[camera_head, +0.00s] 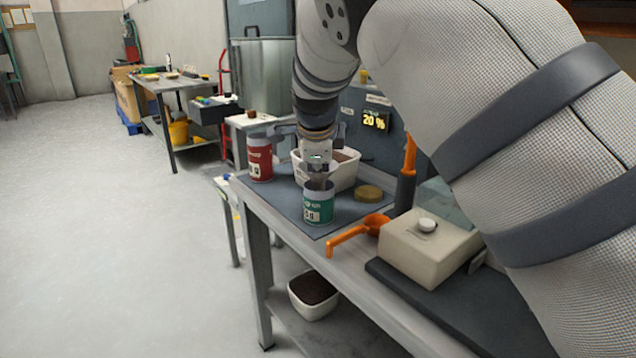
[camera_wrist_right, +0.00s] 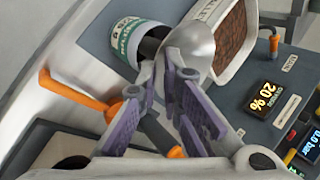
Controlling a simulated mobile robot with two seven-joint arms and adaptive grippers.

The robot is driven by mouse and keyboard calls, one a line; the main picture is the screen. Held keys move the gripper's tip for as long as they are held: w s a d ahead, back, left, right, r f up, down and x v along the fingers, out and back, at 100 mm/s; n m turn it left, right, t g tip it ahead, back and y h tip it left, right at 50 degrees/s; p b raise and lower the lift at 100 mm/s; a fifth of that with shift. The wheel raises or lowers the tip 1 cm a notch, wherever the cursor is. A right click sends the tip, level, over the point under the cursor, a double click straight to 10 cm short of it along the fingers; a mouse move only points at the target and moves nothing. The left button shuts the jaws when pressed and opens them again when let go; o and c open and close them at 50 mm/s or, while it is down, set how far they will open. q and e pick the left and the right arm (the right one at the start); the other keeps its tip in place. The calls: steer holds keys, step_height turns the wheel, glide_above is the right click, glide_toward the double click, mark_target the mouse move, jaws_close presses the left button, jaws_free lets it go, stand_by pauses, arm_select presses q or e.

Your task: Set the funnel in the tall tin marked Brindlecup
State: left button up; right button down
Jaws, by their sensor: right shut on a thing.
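My right gripper (camera_head: 318,172) points down over a green-and-white tin (camera_head: 319,205) and is shut on a silvery metal funnel (camera_wrist_right: 190,45). In the right wrist view the gripper's fingers (camera_wrist_right: 172,95) hold the funnel, which overlaps the dark open mouth of the green tin (camera_wrist_right: 128,38). I cannot tell whether the funnel's spout is inside the mouth or above it. A red-and-white tin (camera_head: 260,160) stands further left on the mat. The lettering on both tins is too small to read for certain. My left gripper is not in view.
A white tub of brown grounds (camera_head: 345,172) stands behind the green tin. A brass-coloured lid (camera_head: 368,193), an orange scoop (camera_head: 350,233) and a beige box (camera_head: 425,247) are to its right. A bowl of dark grounds (camera_head: 313,293) sits on the lower shelf. Open floor is at left.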

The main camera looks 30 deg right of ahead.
step_height(320, 180, up, 16)
steer(key=shift+f, duration=0.25)
stand_by(0.6)
